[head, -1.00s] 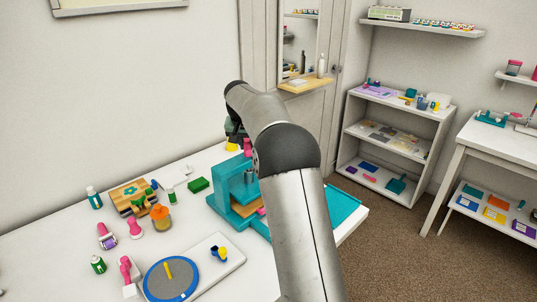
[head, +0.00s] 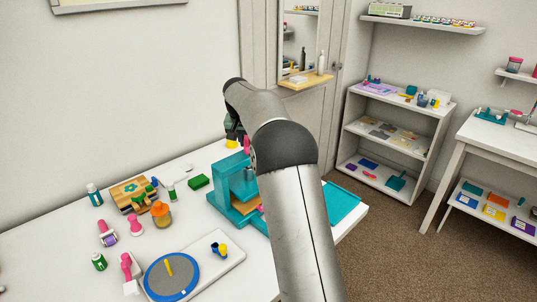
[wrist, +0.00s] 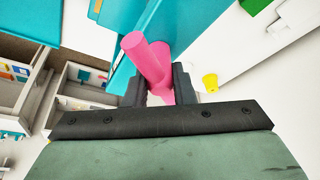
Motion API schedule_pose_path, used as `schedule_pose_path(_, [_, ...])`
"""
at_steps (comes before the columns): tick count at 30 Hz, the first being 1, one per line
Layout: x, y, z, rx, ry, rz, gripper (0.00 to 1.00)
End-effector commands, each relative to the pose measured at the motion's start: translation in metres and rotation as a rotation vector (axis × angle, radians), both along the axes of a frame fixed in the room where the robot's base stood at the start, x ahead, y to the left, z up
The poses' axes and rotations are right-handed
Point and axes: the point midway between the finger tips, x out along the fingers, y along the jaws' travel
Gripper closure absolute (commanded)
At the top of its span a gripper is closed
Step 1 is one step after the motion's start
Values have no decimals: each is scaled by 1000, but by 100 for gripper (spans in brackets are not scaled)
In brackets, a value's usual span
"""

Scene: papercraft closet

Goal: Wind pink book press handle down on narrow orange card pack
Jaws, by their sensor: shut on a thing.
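The teal book press (head: 222,198) stands on the white table, partly hidden behind my arm in the head view. Its pink handle (wrist: 148,60) is between my gripper's fingers (wrist: 160,88) in the wrist view, and the gripper is shut on it. The handle's top also shows in the head view (head: 247,145). An orange-tan card pack (head: 246,207) lies low inside the press, mostly hidden by my arm. I cannot tell the gap between the press plate and the pack.
A yellow cup (wrist: 210,82) stands near the gripper.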

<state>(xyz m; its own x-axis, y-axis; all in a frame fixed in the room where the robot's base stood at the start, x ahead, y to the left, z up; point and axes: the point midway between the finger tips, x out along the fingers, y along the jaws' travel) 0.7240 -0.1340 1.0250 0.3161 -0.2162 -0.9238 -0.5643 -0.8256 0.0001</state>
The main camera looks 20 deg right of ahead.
Motion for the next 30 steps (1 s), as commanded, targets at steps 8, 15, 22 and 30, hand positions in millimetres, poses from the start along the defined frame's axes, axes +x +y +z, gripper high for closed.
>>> schedule_pose_path(8, [0, 0, 0, 1, 1, 0, 74])
schedule_pose_path(15, [0, 0, 0, 1, 1, 0, 70])
schedule_pose_path(22, [0, 0, 9, 0, 0, 0, 70])
schedule_pose_path(30, [0, 0, 32, -1, -1, 0, 70])
